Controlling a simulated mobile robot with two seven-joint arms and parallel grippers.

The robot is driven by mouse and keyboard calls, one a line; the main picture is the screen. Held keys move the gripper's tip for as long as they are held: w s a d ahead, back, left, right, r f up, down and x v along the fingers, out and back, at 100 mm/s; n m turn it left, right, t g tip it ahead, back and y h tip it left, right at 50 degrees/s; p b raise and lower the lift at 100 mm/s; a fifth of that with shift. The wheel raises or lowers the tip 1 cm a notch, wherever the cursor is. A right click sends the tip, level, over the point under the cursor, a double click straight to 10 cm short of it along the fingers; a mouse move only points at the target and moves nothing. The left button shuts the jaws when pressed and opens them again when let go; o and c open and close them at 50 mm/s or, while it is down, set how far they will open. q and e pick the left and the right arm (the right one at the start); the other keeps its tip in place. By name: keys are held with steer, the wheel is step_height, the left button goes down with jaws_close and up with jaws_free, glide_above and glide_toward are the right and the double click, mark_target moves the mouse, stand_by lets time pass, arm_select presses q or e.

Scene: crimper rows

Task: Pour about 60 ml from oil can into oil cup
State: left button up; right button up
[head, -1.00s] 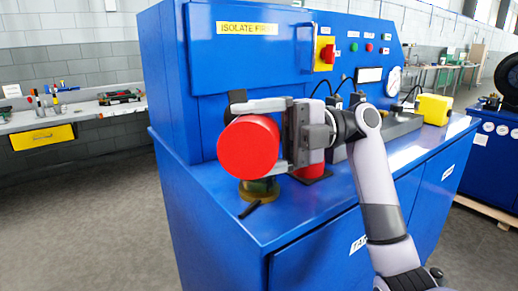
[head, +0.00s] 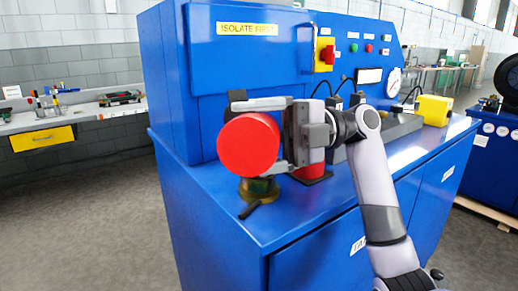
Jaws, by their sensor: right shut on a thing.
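The red oil can (head: 248,145) is held up above the blue cabinet top, tipped over so that a round red end faces me. My right gripper (head: 266,120) is shut on it, with one finger running along its upper side. The can's spout and any stream are hidden from view. The brass-coloured oil cup (head: 259,189) stands on the cabinet top just below the can. The can covers the cup's upper part, so its contents do not show. A dark handle-like piece sticks out at the cup's front. My left gripper is not in view.
Another red object (head: 311,171) stands on the blue cabinet (head: 320,207) behind my right gripper, partly hidden. The cabinet's upright panel (head: 235,60) rises close behind the can. A yellow block (head: 434,110) is farther right. The front left corner of the top is clear.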

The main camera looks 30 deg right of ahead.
steer(key=shift+r, duration=0.1)
stand_by(0.3)
steer(key=r+n+p, duration=0.1)
steer(key=p, duration=0.1)
steer(key=shift+s+a+h+p, duration=0.1)
steer(key=shift+s+h+p, duration=0.05)
steer(key=shift+h+p, duration=0.25)
steer(key=f+n, duration=0.1)
steer(key=n+h, duration=0.1)
steer(key=shift+s+a+f+n+p, duration=0.1)
steer(key=shift+s+f+n+p, duration=0.05)
steer(key=shift+f+n+p, duration=0.2)
steer(key=shift+f+h, duration=0.25)
steer(key=shift+h, duration=0.05)
